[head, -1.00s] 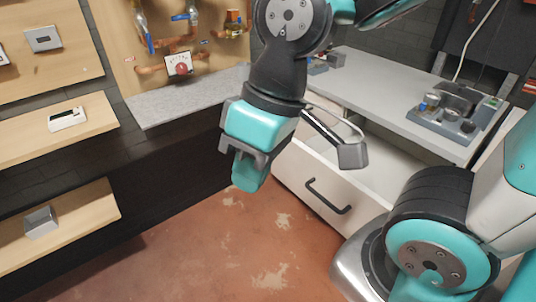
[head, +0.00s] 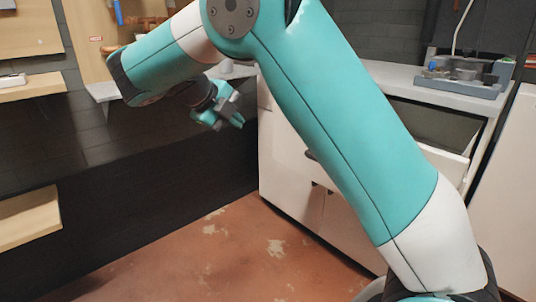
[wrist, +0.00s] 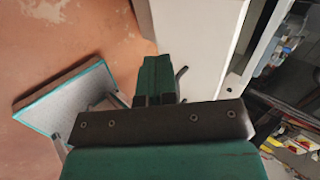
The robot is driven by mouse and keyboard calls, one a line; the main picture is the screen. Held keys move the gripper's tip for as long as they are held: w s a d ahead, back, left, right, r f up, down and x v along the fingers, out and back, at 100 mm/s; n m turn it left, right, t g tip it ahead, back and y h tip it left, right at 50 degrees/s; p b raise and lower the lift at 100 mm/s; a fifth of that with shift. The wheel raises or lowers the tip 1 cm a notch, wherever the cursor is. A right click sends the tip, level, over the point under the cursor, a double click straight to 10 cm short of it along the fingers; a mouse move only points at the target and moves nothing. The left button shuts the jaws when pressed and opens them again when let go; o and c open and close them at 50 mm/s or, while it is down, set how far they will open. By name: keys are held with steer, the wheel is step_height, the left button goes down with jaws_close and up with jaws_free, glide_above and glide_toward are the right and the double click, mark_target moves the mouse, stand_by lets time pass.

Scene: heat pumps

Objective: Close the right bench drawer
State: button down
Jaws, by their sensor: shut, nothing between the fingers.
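The right bench drawer (head: 456,164) stands open below the grey bench top in the head view. Its white rim shows to the right of my arm, with a dark gap above it. My arm hides most of its front and handle. My gripper (head: 238,121) is shut and empty, left of the bench and apart from the drawer in the head view. In the wrist view my gripper (wrist: 156,62) points along a white front panel (wrist: 203,38) with a dark handle (wrist: 181,72) beside the fingers. I cannot tell whether they touch.
The grey bench top (head: 400,82) carries a grey tray of parts (head: 465,75) at the right. Wooden shelves (head: 28,218) stand at the left. A grey-topped, teal-edged object (wrist: 65,98) is in the wrist view. The reddish floor (head: 235,255) before the bench is clear.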

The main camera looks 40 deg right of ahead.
steer(key=b, duration=0.4)
glide_toward(278, 139)
steer(key=shift+m, duration=0.3)
steer(key=x, duration=0.3)
steer(key=a+f+x, duration=0.1)
steer(key=x, duration=0.1)
steer(key=shift+d+f, duration=0.2)
steer(key=shift+d, duration=0.15)
steer(key=shift+w+d+r, duration=0.1)
steer(key=shift+d, duration=0.6)
steer(key=shift+d, duration=0.1)
